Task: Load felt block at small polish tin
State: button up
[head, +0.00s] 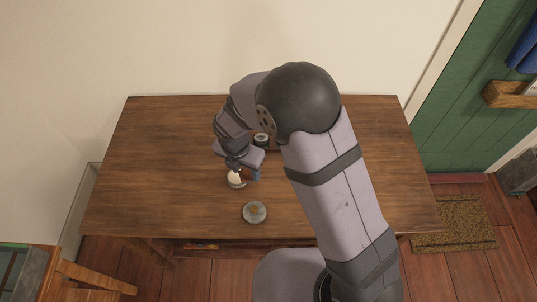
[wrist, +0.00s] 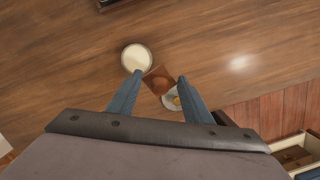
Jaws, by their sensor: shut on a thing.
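My gripper (head: 246,175) is shut on a small brown block, which looks like the felt block (wrist: 158,79); the block sits between the blue fingertips (wrist: 160,76) in the wrist view. A round tin with a cream-white top (wrist: 136,58) lies beside the left fingertip; it also shows in the head view (head: 236,179), partly behind the gripper. A round grey tin or dish with something amber in it (head: 255,212) sits nearer the table's front edge. In the wrist view this grey one (wrist: 170,101) is partly hidden by the right finger. I cannot tell which is the small polish tin.
A dark round container (head: 261,139) stands farther back on the wooden table (head: 160,150), partly hidden by my arm. The table's left side is clear. An open drawer or box with contents (wrist: 296,156) shows at lower right in the wrist view.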

jog(key=shift+w+a+r+n+y, duration=0.1)
jog(key=shift+w+a+n+y, duration=0.1)
jog(key=shift+w+a+n, duration=0.95)
jog(key=shift+w+a+r+n+y, duration=0.1)
jog(key=shift+w+a+n+y, duration=0.1)
jog(key=shift+w+a+n, duration=0.95)
jog(key=shift+s+d+f+n+b, duration=0.1)
jog(key=shift+s+d+n+b, duration=0.2)
jog(key=shift+d+b, duration=0.1)
notch_tip(320, 180, down, 6)
jog(key=b, duration=0.6)
jog(key=shift+f, duration=0.4)
jog(key=shift+d+f, duration=0.1)
dwell(1.3)
notch_tip(320, 180, up, 7)
jog(key=p, duration=0.7)
dwell(0.3)
dwell(0.8)
